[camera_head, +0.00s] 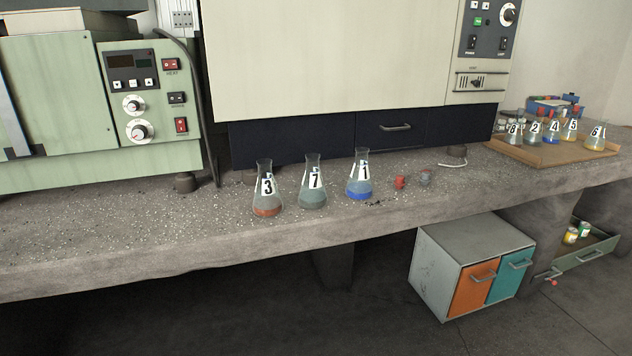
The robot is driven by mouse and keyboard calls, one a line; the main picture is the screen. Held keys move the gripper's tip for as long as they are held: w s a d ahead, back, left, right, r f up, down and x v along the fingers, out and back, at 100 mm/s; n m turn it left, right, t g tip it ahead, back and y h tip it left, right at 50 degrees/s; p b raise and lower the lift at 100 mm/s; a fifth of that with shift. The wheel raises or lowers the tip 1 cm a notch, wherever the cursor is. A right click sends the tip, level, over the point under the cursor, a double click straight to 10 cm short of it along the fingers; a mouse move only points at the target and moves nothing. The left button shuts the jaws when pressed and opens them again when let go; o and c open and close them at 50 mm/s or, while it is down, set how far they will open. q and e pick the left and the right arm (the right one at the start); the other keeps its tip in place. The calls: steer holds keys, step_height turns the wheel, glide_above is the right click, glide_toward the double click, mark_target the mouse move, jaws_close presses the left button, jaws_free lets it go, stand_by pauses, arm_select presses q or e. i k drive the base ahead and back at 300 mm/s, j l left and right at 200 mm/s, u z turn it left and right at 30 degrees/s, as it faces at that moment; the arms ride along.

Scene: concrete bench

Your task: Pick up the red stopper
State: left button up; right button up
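A small red stopper (400,182) stands on the concrete bench, just right of the flask labelled 1 (360,186). A grey stopper (425,177) is close to its right. The flask labelled 7 (313,195) and the flask labelled 3 (267,202) stand further left in the same row. Neither of my grippers shows in the head view.
The concrete bench (110,232) has free room at the left. A large cream machine with a dark drawer (392,133) stands behind the flasks, a green machine (70,110) at the left. A tray (560,155) with several numbered flasks is at the right. A cabinet (440,265) stands below.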

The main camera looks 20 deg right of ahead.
mark_target(400, 183)
steer(key=k+l+z, duration=0.1)
steer(key=z, duration=1)
steer(key=l, duration=0.1)
